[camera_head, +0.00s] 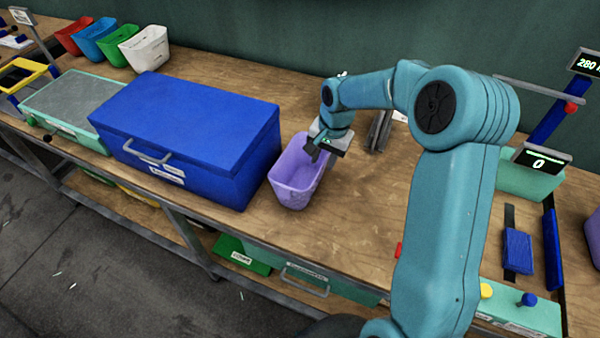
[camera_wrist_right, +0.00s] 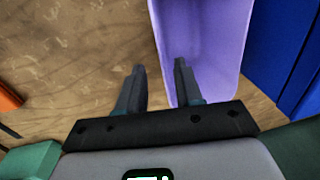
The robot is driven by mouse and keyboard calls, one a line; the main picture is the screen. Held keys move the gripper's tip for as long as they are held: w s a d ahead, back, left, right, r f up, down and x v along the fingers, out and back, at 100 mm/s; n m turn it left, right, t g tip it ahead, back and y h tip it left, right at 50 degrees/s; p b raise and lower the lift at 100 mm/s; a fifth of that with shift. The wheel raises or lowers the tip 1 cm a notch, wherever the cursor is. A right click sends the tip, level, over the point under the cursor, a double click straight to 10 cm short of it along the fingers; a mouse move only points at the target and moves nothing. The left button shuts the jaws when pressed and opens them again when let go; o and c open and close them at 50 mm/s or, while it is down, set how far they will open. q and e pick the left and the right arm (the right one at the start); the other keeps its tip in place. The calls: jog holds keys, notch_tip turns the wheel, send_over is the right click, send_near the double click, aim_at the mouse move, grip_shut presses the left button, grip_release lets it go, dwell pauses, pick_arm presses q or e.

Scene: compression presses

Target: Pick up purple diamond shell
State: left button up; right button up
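A purple open bin (camera_head: 291,180) stands on the wooden workbench, just right of the blue chest. It also shows in the right wrist view (camera_wrist_right: 205,35). I cannot make out a separate diamond-shaped shell in either view. My right gripper (camera_head: 322,151) is at the bin's right rim, pointing down. In the right wrist view its two fingers (camera_wrist_right: 159,70) are apart with nothing clearly held between them. One finger overlaps the bin and the other is outside it; whether they touch it I cannot tell. My left gripper is in neither view.
The blue chest (camera_head: 190,125) stands close left of the bin. Red, blue, green and white bins (camera_head: 147,50) line the back left. A press with a display (camera_head: 541,158) and a green bin (camera_head: 525,183) stand at right. Bare wood (camera_head: 262,232) lies in front of the purple bin.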

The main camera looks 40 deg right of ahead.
aim_at(317, 181)
jog(key=f, duration=0.3)
jog(key=w+f+p, duration=0.1)
jog(key=f, duration=0.1)
jog(key=f+p, duration=0.1)
jog(key=f, duration=0.2)
jog(key=shift+w+a+f, duration=0.1)
jog(key=shift+w+f, duration=0.15)
jog(key=shift+f, duration=0.1)
jog(key=shift+w+f, duration=0.1)
jog(key=shift+f, duration=0.2)
jog(key=shift+r, duration=0.1)
jog(key=c, duration=0.4)
grip_shut()
